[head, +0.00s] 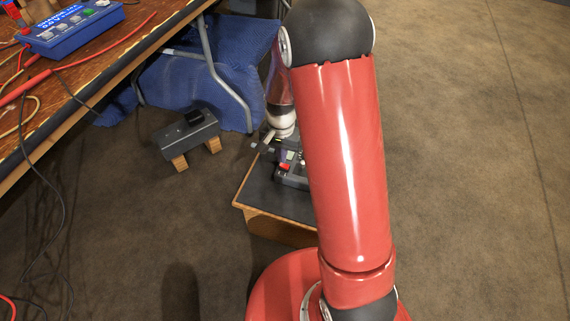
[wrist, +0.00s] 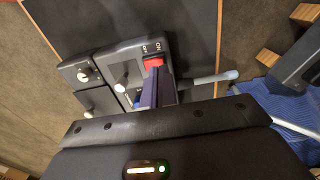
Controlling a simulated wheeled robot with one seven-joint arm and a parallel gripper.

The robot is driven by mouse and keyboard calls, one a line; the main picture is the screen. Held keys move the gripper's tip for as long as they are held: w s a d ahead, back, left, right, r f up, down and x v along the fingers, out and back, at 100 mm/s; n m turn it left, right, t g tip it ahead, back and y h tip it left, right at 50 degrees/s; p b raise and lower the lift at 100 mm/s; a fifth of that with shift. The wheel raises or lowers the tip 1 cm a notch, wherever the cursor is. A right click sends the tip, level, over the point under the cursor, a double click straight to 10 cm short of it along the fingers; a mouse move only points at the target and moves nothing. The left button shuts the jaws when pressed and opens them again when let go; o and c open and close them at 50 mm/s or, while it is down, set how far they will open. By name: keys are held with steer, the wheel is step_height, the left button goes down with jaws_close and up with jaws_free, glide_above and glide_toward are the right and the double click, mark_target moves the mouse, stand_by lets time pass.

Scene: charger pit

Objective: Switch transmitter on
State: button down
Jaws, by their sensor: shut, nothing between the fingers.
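The transmitter (head: 290,180) is a dark box on a low dark-topped stand, partly hidden behind my red arm in the head view. In the wrist view the transmitter (wrist: 128,55) shows pale knobs and a red switch (wrist: 153,62) near its edge with small marks beside it. The red switch also shows in the head view (head: 284,167). My gripper (wrist: 158,76) is shut and empty, its fingertips right at the red switch. I cannot tell whether they touch it. A pale-tipped grey rod (wrist: 212,78) sticks out to the right.
The dark-topped stand (head: 255,195) has a wooden edge. A wooden table (head: 95,52) at upper left holds a blue control box (head: 72,27) and cables. Floor at right is clear.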

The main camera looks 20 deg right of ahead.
steer(key=shift+f+b, duration=0.65)
steer(key=shift+f, duration=0.25)
stand_by(0.5)
steer(key=shift+r+p, duration=2.6)
steer(key=shift+r, duration=0.9)
steer(key=shift+r, duration=0.1)
steer(key=s+r+n+t, duration=0.1)
steer(key=s+r+n, duration=0.1)
steer(key=s+r, duration=0.35)
steer(key=s+r+n+t+p, duration=0.1)
steer(key=s+r+t, duration=0.15)
steer(key=r, duration=0.65)
steer(key=s+r+n, duration=0.2)
steer(key=s+r, duration=0.3)
steer(key=r, duration=0.2)
steer(key=s+r+n+t, duration=0.2)
steer(key=s+r, duration=0.2)
steer(key=s, duration=0.5)
steer(key=shift+r+p, duration=0.15)
steer(key=shift+p, duration=0.25)
steer(key=shift+s, duration=0.1)
